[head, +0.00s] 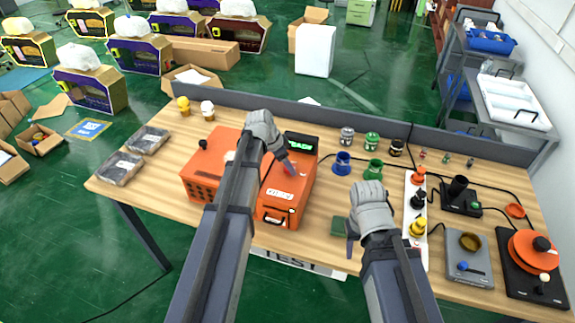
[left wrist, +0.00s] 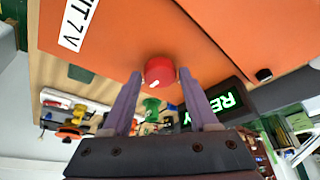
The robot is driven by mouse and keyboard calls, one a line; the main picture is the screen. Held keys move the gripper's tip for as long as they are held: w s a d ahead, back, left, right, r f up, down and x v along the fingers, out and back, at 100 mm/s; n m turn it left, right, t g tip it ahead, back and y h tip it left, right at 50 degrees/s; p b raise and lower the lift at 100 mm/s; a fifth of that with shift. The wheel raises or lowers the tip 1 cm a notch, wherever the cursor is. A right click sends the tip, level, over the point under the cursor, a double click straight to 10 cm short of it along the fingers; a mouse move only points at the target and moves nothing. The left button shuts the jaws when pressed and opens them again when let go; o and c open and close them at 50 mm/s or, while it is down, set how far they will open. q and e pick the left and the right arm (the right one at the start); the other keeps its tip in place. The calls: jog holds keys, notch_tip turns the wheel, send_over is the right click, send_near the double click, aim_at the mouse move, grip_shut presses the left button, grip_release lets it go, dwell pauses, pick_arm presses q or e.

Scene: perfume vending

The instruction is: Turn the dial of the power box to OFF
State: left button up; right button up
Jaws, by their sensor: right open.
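An orange box (head: 283,206) with a green-lit READY display (head: 300,143) stands in the middle of the table. I take it to be the power box. Its red round dial (left wrist: 160,71) shows in the left wrist view, with a small white mark at its lower edge. My left gripper (head: 291,166) is over the top of this box. In the left wrist view its two fingertips (left wrist: 160,74) are on either side of the dial, with narrow gaps visible. Dial lettering is not readable. My right gripper (head: 350,246) is open and empty above the table to the right.
Another orange box (head: 207,165) stands just left. Blue mug (head: 342,163), green mug (head: 373,169) and several jars are behind. A white strip with coloured knobs (head: 411,245) and a grey scale-like device (head: 469,262) are at right. A low grey wall (head: 245,104) edges the table's back.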

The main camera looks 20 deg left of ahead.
pick_arm(q)
grip_shut()
dwell(0.4)
jog(key=n+t+y, duration=0.1)
jog(key=n, duration=0.3)
jog(key=shift+s+d, duration=0.15)
jog(key=n+y, duration=0.1)
jog(key=n, duration=0.3)
jog(key=shift+d+n+t+y, duration=0.15)
jog(key=shift+n+t+y, duration=0.15)
jog(key=shift+y, duration=0.1)
jog(key=n+y, duration=0.1)
jog(key=n, duration=0.1)
jog(key=n+y, duration=0.1)
jog(key=n, duration=0.2)
jog(key=shift+d, duration=0.2)
jog(key=shift+n+g+y, duration=0.7)
jog(key=shift+n, duration=1.4)
jog(key=shift+d, duration=0.1)
